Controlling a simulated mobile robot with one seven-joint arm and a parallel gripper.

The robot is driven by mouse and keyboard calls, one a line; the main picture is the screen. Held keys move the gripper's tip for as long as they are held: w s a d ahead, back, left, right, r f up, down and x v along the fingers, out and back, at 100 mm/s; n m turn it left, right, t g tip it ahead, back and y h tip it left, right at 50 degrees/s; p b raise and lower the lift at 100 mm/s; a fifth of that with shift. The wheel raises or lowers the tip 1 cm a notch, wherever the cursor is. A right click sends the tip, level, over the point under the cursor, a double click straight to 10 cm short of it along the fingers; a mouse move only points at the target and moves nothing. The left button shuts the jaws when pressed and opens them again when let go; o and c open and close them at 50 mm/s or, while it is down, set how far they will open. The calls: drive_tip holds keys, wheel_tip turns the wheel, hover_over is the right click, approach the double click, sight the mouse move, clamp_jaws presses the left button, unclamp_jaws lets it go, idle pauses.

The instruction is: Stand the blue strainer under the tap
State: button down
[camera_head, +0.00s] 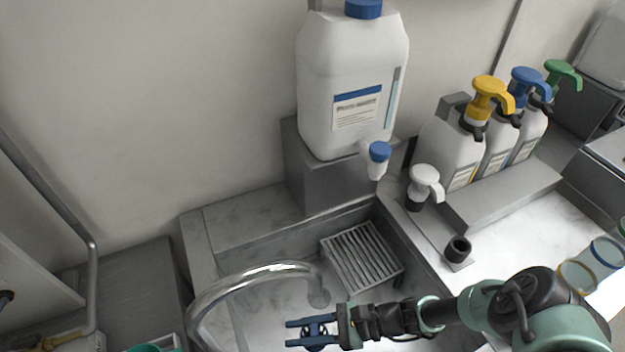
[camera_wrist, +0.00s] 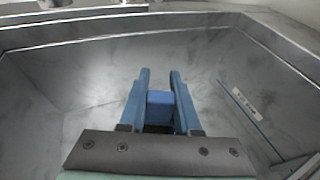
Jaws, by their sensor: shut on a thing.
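The tap (camera_head: 255,270) is a curved chrome spout that arches over the sink from the left. Its outlet end points down, just above and beside my gripper (camera_head: 306,333) in the head view. My gripper reaches in from the right, low over the sink, with its blue fingers pointing left. The fingers are shut on a small blue thing, which I take to be the blue strainer (camera_head: 317,330). In the wrist view a blue block of it (camera_wrist: 160,107) shows between the fingertips (camera_wrist: 159,95). The rest of it is hidden, and I cannot tell whether it touches the sink floor.
The grey sink (camera_head: 240,315) has a slatted rack (camera_head: 362,257) at its back right. A large white canister (camera_head: 352,90) stands on a block behind. Pump bottles (camera_head: 455,150) stand at the right. Colour-rimmed cups (camera_head: 577,277) stand at the right edge, near my arm.

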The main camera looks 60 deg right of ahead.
wheel_tip(320, 180, down, 7)
drive_tip(key=b, duration=0.6)
drive_tip(key=shift+f+b, duration=0.2)
drive_tip(key=shift+b, duration=0.15)
drive_tip(key=shift+f+b, duration=0.65)
drive_tip(key=shift+f, duration=0.7)
drive_tip(key=shift+f, duration=0.2)
drive_tip(key=c, duration=0.6)
unclamp_jaws()
drive_tip(key=shift+r, duration=0.1)
drive_tip(key=shift+r, duration=0.15)
drive_tip(key=v, duration=0.7)
drive_tip(key=shift+s+d+r, duration=0.1)
drive_tip(key=shift+s+d, duration=0.05)
drive_tip(key=shift+s, duration=0.05)
